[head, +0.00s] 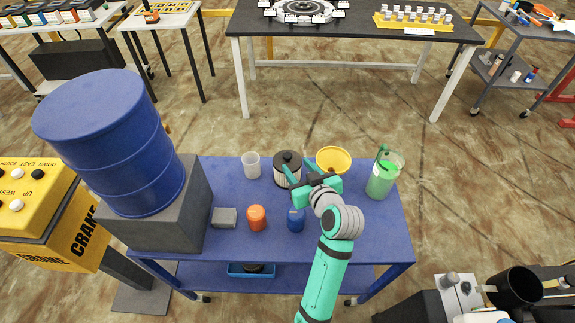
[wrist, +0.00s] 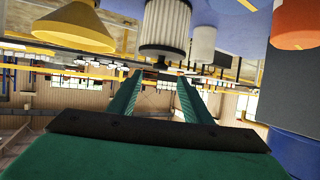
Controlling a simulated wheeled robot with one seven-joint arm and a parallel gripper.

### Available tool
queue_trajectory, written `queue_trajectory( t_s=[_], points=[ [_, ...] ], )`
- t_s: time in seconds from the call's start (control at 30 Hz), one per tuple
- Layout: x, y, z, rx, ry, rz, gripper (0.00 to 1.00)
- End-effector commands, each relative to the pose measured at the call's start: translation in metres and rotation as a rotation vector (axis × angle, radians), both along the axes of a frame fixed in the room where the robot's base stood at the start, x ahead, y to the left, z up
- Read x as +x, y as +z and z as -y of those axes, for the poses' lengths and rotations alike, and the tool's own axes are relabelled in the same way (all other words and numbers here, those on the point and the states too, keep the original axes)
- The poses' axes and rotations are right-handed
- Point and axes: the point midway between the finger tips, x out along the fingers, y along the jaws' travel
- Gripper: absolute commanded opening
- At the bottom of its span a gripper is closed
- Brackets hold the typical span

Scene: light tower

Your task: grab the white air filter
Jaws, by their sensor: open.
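The white air filter stands upright on the blue cart; its pleated white side (head: 284,182) and black cap with a knob show in the head view. In the wrist view, which is upside down, the filter (wrist: 165,25) is at top centre with its black cap toward the fingertips. My gripper (head: 296,170) is open and empty, reaching over the filter's near right side. In the wrist view, the fingers (wrist: 158,80) point forward, with the cap's knob close to the space between the tips. No contact is visible. In the head view, the gripper hides part of the filter.
On the cart (head: 180,245), a yellow funnel (head: 334,160) and green-filled jug (head: 383,178) stand right of the filter. A white cup (head: 251,166) is left. An orange-lidded jar (head: 256,217), blue can (head: 296,220) and grey block (head: 224,218) are nearer. A blue barrel (head: 110,140) stands far left.

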Motion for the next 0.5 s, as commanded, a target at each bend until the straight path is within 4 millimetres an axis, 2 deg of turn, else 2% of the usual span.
queue_trajectory(
  t_s=[0.2,0.5],
  points=[
    [0.026,-0.011,-0.012,0.000,0.002,0.000,0.45],
    [0.046,-0.019,-0.021,0.000,0.001,0.000,0.45]
  ],
)
